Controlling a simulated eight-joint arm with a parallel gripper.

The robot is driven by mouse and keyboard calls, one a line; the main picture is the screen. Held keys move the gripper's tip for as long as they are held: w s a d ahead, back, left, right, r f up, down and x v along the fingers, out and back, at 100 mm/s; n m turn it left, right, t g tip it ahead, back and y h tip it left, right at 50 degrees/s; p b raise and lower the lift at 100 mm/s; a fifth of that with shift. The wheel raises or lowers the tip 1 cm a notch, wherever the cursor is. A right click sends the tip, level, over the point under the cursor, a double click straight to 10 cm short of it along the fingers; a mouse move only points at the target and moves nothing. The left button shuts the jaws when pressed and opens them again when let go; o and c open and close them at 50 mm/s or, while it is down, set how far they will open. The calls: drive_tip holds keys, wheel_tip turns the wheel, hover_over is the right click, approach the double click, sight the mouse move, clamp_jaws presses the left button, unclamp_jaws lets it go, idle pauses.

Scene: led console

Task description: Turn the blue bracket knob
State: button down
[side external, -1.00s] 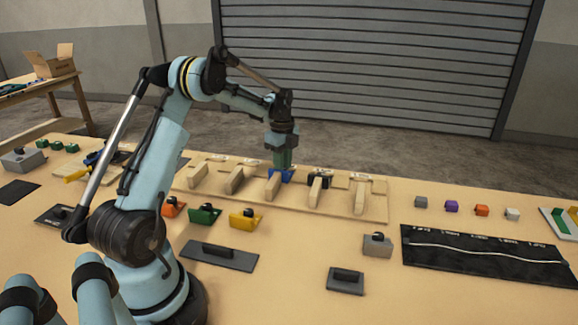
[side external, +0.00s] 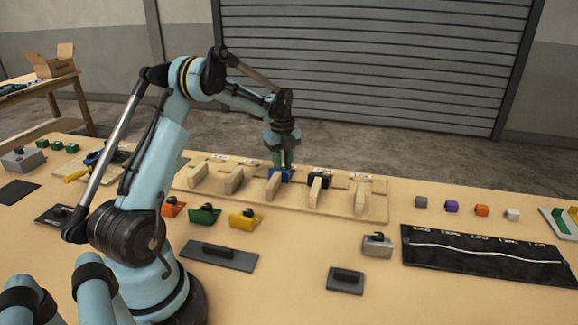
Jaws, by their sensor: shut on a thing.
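The blue bracket (side external: 287,177) sits on the wooden board (side external: 372,213), at the far end of the middle wooden bar. My gripper (side external: 281,166) points straight down from above, with its green fingers shut on the blue bracket knob. The knob itself is hidden between the fingers, so its angle cannot be seen. The bracket appears to stay seated on the board.
Other wooden bars (side external: 315,193) flank the bracket closely, with a black bracket (side external: 320,178) just right. Orange, green (side external: 205,215) and yellow (side external: 245,219) brackets stand in front. Small coloured blocks (side external: 452,207) and a black cable board (side external: 480,254) lie to the right.

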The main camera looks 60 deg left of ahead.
sight(283, 169)
drive_tip(key=shift+d+r, duration=0.1)
drive_tip(key=c, duration=1.2)
unclamp_jaws()
drive_tip(key=shift+o, duration=0.2)
wheel_tip(283, 169, up, 12)
